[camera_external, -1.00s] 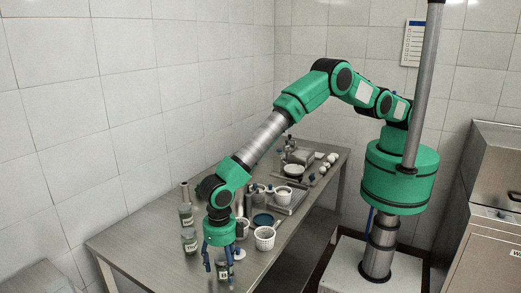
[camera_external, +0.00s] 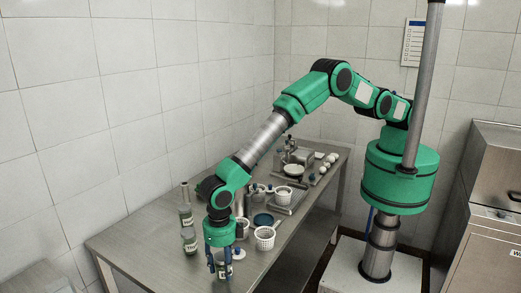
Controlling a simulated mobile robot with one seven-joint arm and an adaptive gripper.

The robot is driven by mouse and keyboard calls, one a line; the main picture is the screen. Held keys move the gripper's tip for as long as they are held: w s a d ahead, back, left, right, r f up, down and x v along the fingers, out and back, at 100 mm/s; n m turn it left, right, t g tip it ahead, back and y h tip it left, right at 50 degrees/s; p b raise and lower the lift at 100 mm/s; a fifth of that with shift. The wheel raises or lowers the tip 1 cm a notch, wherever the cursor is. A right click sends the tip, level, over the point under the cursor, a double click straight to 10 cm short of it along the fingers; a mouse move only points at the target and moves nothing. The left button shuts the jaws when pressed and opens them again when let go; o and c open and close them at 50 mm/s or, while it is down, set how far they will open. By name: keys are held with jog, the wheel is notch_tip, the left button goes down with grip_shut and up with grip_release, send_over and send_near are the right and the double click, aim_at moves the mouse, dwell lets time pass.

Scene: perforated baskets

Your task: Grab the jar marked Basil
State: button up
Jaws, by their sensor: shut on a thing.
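My gripper (camera_external: 220,271) points down at the near end of the steel table. Its blue fingers are shut on a small jar with a pale label (camera_external: 224,273). The fingers cover part of that jar, and its label is too small and too hidden to read now. I cannot tell whether the jar is lifted off the table. Two more jars with green contents and white labels stand apart to the left of the gripper: one nearer (camera_external: 190,241) and one farther back (camera_external: 186,217). Their labels are hard to read.
Dishes, a tray and other kitchenware crowd the far part of the table (camera_external: 150,240). The table's near left area is clear. A tiled wall bounds the left side.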

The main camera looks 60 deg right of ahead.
jog(key=shift+r, duration=0.1)
jog(key=shift+r+b, duration=0.3)
jog(key=shift+r, duration=4.65)
